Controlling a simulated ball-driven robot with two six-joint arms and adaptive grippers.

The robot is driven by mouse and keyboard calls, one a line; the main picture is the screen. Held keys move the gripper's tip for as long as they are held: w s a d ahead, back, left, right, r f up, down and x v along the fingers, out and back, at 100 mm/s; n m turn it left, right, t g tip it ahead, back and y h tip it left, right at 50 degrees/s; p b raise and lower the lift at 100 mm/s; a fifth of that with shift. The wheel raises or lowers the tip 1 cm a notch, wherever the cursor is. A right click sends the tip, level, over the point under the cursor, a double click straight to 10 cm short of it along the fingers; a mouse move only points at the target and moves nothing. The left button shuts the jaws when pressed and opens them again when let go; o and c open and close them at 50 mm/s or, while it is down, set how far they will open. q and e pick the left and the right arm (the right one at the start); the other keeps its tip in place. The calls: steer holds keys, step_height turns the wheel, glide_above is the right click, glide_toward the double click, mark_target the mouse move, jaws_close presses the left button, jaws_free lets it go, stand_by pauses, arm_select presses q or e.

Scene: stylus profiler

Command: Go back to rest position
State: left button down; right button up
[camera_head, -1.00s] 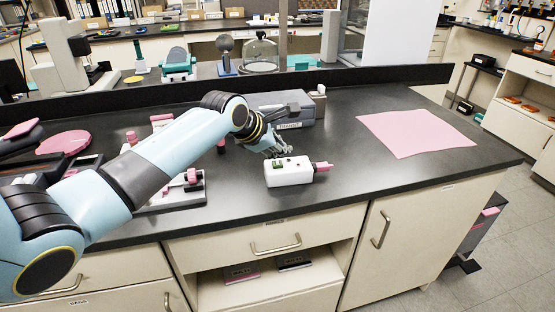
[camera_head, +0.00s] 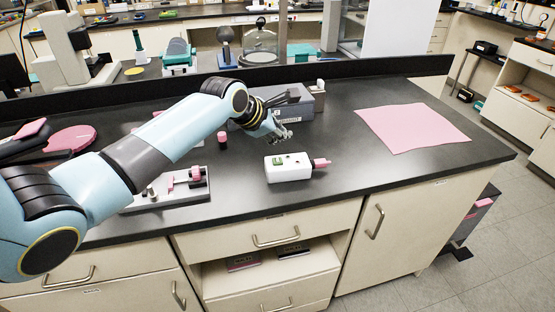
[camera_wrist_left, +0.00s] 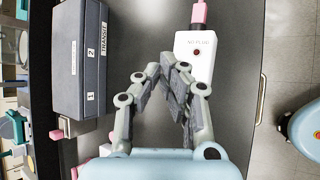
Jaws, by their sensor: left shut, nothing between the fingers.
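My left gripper (camera_head: 284,134) hangs over the black bench, above and behind a white box (camera_head: 288,168) with a green switch and a pink plug on its right end. In the left wrist view the left gripper (camera_wrist_left: 172,68) has its fingers together with nothing between them. The white box (camera_wrist_left: 196,50) lies just beyond the fingertips in that view, with a red button and a pink plug (camera_wrist_left: 200,12) showing. The gripper looks apart from the box. My right gripper is not in view.
A grey labelled case (camera_head: 300,104) stands behind the gripper, also seen in the left wrist view (camera_wrist_left: 82,60). A pink mat (camera_head: 412,127) lies on the right. A grey fixture plate with pink parts (camera_head: 180,189) sits under my left arm. Bench between box and mat is clear.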

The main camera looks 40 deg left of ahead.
arm_select(q)
steer(key=s+d+f+m+g, duration=0.1)
steer(key=s+d+m+g, duration=0.15)
steer(key=s+m, duration=0.55)
steer(key=s+d+f+m+g, duration=0.1)
steer(key=s+d+m, duration=0.4)
steer(key=s, duration=0.5)
steer(key=s+r+m+g+y, duration=0.1)
steer(key=s+r+m, duration=0.2)
steer(key=s+m, duration=0.5)
steer(key=s+r+m+g+y, duration=0.1)
steer(key=s+r+m, duration=0.2)
steer(key=s+m, duration=0.45)
step_height(320, 180, down, 38)
steer(key=s+a+n+g+b, duration=0.2)
steer(key=s+b, duration=0.1)
steer(key=b, duration=0.8)
steer(key=s+f+b, duration=0.5)
steer(key=s+f, duration=0.4)
steer(key=f, duration=0.4)
steer(key=s+a+f+b, duration=0.1)
steer(key=s+f+b, duration=0.3)
steer(key=s+f, duration=0.6)
step_height(320, 180, down, 3)
steer(key=shift+r+g+b, duration=0.1)
steer(key=shift+g+b, duration=0.25)
steer(key=shift+g, duration=0.1)
